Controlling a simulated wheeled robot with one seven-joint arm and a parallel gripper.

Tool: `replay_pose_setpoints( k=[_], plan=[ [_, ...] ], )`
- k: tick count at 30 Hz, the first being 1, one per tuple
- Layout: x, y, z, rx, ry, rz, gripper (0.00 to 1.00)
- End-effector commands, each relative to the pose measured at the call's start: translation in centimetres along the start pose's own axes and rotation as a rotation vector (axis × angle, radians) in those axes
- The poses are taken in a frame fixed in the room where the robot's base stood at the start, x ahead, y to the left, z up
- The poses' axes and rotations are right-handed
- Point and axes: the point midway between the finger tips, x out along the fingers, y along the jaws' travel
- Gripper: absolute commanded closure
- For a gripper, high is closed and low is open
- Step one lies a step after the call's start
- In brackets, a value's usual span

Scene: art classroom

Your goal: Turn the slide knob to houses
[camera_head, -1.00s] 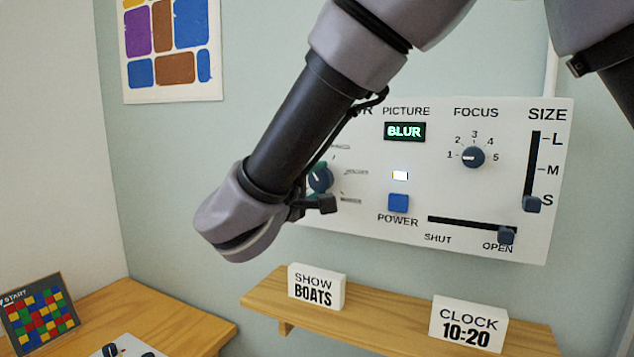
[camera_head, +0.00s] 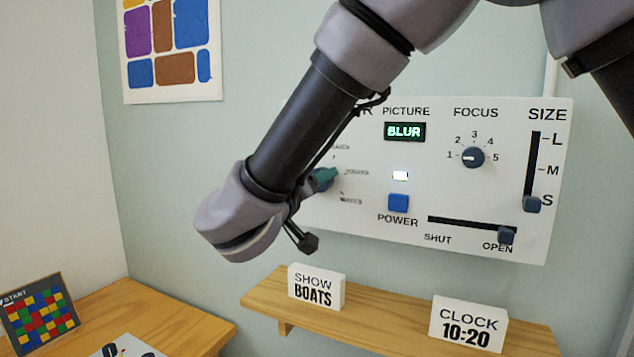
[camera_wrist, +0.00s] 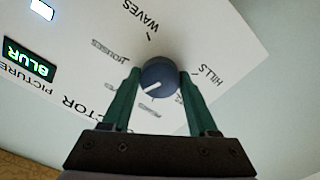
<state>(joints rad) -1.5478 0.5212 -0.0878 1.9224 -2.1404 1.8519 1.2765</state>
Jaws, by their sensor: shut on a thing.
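The round dark blue slide knob (camera_wrist: 160,77) sits on the white panel between the two green fingers of my gripper (camera_wrist: 158,84), which touch its sides. Its white pointer line aims down-left in the wrist view, not at the label that seems to read HOUSES (camera_wrist: 109,49); the label it faces is unclear. WAVES (camera_wrist: 140,20) and HILLS (camera_wrist: 205,75) also show around the knob. In the head view my forearm hides much of this area, but part of the knob (camera_head: 318,182) and a green finger show beside the wrist.
The panel (camera_head: 385,230) also bears a BLUR display (camera_head: 404,131), a focus knob (camera_head: 472,157), a blue power button (camera_head: 398,202), a size slider (camera_head: 532,204) and a shut/open slider (camera_head: 506,235).

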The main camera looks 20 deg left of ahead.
Motion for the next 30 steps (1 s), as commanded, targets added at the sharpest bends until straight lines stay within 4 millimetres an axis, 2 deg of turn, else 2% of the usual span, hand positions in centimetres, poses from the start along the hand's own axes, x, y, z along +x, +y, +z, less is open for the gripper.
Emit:
replay_pose_setpoints(
  k=[18,30],
  plan=[
    [-0.08,-0.06,0.21,0.575,-0.003,0.000,0.96],
    [-0.09,-0.09,0.22,0.839,-0.003,0.000,0.96]
  ],
)
